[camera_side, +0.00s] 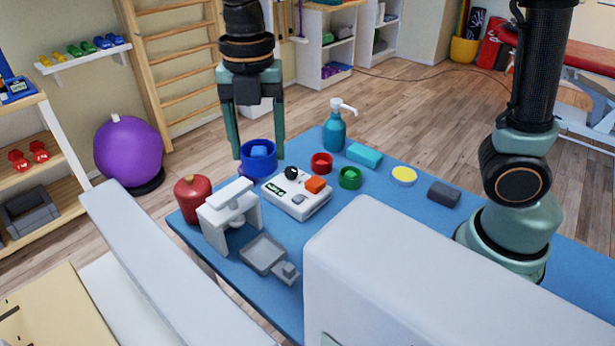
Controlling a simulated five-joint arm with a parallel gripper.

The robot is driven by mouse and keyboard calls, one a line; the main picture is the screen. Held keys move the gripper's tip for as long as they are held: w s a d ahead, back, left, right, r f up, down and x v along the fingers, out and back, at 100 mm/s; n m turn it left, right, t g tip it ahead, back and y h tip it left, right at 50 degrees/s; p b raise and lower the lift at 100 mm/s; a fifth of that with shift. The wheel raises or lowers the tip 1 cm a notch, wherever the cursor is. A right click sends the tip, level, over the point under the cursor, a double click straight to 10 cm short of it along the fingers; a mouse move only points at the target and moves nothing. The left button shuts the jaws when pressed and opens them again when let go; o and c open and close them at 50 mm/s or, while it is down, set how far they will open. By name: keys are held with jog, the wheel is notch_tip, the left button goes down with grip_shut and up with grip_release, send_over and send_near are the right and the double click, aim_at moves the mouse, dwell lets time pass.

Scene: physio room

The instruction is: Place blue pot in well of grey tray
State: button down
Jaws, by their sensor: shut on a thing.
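The blue pot (258,169) is round and upright, with a lighter blue block (259,151) showing inside its rim. My gripper (259,152) points straight down with one finger on each side of the pot, shut on it. The pot is at the far left part of the blue table, behind the white device; I cannot tell whether its base touches the table. The grey tray (258,250) lies nearer the camera, with a shallow square well and a small grey block-like part at its right end. The well looks empty. The pot is apart from the tray.
Between pot and tray stand a white arch-shaped stand (229,212) and a white device (297,197) with an orange button. A red jar (194,199) is at left. Red (321,163) and green (350,178) rings and a teal pump bottle (335,130) stand to the right.

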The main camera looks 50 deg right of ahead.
jog(key=shift+a, duration=0.75)
jog(key=shift+s+a+f+n, duration=0.1)
jog(key=shift+a+f+n, duration=0.15)
jog(key=shift+n, duration=0.05)
send_near(264, 255)
notch_tip(264, 255, down, 5)
jog(key=shift+f, duration=0.1)
jog(key=shift+c, duration=0.2)
grip_release()
